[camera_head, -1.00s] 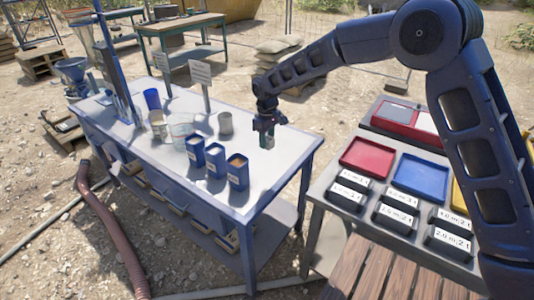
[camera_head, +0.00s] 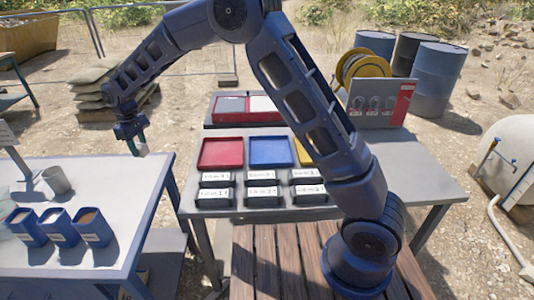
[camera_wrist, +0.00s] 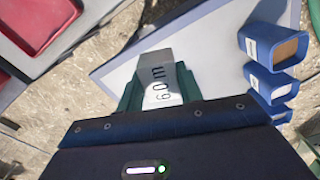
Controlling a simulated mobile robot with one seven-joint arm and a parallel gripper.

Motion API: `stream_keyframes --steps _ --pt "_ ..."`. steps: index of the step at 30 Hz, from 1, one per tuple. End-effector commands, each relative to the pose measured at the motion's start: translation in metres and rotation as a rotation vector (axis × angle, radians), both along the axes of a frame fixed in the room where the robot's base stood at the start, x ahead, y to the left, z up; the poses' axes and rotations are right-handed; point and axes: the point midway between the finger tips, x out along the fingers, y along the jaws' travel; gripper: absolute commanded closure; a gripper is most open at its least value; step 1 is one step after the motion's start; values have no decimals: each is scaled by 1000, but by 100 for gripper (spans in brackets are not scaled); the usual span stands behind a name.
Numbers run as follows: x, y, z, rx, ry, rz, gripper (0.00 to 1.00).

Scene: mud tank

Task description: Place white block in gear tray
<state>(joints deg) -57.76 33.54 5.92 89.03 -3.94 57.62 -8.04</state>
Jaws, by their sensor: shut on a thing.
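My gripper (camera_head: 132,138) is shut on a pale block and holds it above the far right part of the blue-framed table. The white block (camera_wrist: 162,82) sits between the green fingers in the wrist view, with dark lettering that seems to read "60 m". It shows small below the fingers in the head view (camera_head: 141,149). On the grey table to the right lie an empty red tray (camera_head: 220,153), an empty blue tray (camera_head: 270,152) and a yellow tray (camera_head: 302,150) partly hidden by my arm. I cannot tell which one is the gear tray.
Several labelled black boxes (camera_head: 262,195) stand in front of the trays. A red case (camera_head: 229,108) lies behind them, and a panel with shackle pictures (camera_head: 378,103) stands at the right. Blue bins (camera_head: 57,224) and a grey cup (camera_head: 56,180) stand on the blue-framed table (camera_head: 120,195).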

Motion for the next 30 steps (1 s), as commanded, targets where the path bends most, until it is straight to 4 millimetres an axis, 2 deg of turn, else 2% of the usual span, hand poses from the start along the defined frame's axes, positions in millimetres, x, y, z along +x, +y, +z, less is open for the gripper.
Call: stream_keyframes --steps 1,6,15,21,30 --pt "19 -16 1 0 0 -47 86" --pt "74 -66 2 -1 0 -204 86" --pt "156 -165 4 0 0 -483 86" --pt "199 -237 4 1 0 -669 86" --pt "245 -350 5 1 0 -946 86"
